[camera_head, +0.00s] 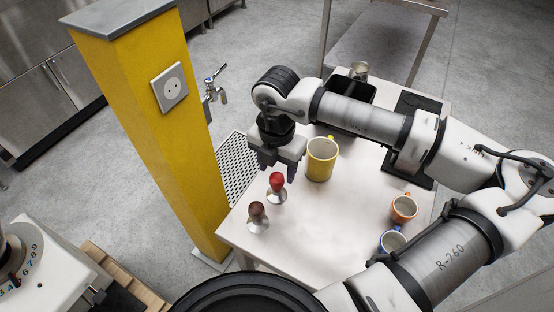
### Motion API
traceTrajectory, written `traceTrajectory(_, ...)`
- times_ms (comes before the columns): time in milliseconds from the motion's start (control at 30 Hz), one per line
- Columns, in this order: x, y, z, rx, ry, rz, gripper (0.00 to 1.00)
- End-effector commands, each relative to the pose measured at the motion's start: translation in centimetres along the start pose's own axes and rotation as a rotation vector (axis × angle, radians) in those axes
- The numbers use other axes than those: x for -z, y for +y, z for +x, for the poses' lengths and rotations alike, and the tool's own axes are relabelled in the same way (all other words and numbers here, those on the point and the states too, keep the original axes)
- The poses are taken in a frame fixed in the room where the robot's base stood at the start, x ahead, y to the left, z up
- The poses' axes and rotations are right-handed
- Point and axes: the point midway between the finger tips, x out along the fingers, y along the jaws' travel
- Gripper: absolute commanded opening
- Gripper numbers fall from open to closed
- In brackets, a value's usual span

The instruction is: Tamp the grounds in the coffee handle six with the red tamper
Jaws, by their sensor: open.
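The red tamper (276,181) stands upright on the white table, with a red knob and a metal base. My gripper (277,172) points down just behind it, open, with the fingers apart and nothing visible between them. I cannot tell from this one view how high the fingertips are or whether they touch the knob. A similar tamper with a brown knob (257,212) stands in front and to the left, near the table edge. I cannot make out the coffee handle; my arm covers part of the table's right side.
An orange mug (404,208) and a blue mug (392,242) stand farther right. A black container and metal jug (359,70) are behind my arm. A yellow pillar (150,120) with a tap rises left of the table.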

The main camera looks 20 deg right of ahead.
Motion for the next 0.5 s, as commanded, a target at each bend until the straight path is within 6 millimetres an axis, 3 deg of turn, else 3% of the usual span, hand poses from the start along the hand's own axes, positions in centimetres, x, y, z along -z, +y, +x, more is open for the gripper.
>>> traceTrajectory(200, 0.0, 0.0, 2.6, -0.001, 0.0, -0.001, 0.53)
traceTrajectory(500, 0.0, 0.0, 4.8, -0.001, -0.001, 0.0, 0.53)
